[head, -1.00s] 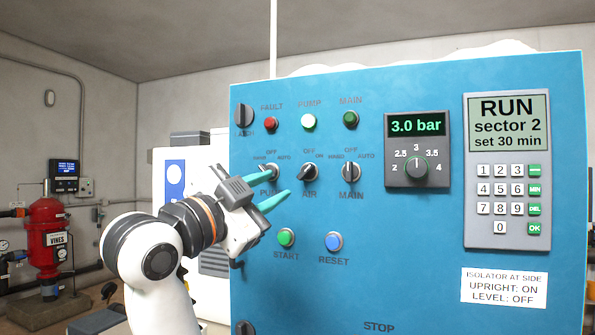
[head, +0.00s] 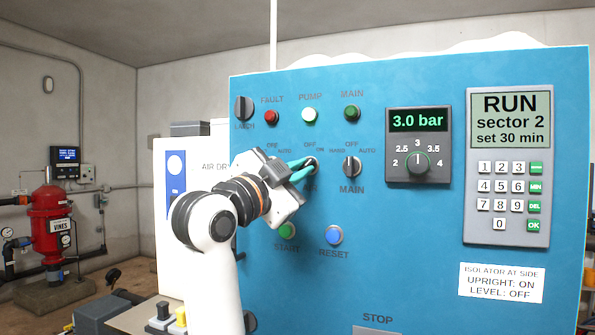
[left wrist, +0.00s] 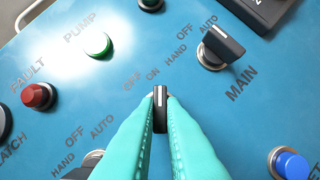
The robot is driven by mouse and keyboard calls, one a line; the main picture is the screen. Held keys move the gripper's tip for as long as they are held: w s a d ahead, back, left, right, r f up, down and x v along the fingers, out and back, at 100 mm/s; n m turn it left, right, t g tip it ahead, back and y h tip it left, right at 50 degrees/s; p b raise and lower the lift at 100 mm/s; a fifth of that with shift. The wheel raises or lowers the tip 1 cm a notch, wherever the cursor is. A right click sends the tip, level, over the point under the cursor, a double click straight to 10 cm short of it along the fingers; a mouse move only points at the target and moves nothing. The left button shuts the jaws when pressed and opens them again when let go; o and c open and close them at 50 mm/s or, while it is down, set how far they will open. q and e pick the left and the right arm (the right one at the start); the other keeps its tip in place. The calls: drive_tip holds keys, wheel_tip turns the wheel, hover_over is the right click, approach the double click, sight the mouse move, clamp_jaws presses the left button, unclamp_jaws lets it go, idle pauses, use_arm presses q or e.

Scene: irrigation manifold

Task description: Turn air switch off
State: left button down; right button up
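The air switch (head: 311,165) is a small black knob with a white pointer line on the blue panel, above the AIR label. In the left wrist view the knob (left wrist: 160,110) has its pointer toward the ON mark. My left gripper (head: 308,167) has its two teal fingers on either side of the knob, closed in against it. In the left wrist view the fingertips (left wrist: 160,103) flank the knob with no clear gap. The fingers partly hide the knob in the head view. My right gripper is not in view.
The main switch (head: 351,167) is right of the air switch; the pump switch is mostly hidden behind my gripper. The lit pump lamp (head: 310,115) is above, the green start button (head: 287,230) and blue reset button (head: 334,235) below. A pressure dial (head: 418,163) is farther right.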

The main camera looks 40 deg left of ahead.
use_arm(q)
drive_tip(key=shift+f+n, duration=0.1)
drive_tip(key=shift+n, duration=0.3)
drive_tip(key=n+y, duration=0.2)
drive_tip(key=n, duration=0.2)
drive_tip(key=n+y, duration=0.2)
drive_tip(key=n, duration=0.2)
drive_tip(key=n+y, duration=0.2)
drive_tip(key=n, duration=0.1)
drive_tip(key=shift+w+d+f+n+t+b, duration=0.1)
drive_tip(key=shift+d+n+t+b, duration=0.2)
drive_tip(key=shift+d+n, duration=0.1)
drive_tip(key=shift+y, duration=0.3)
drive_tip(key=c, duration=1.5)
unclamp_jaws()
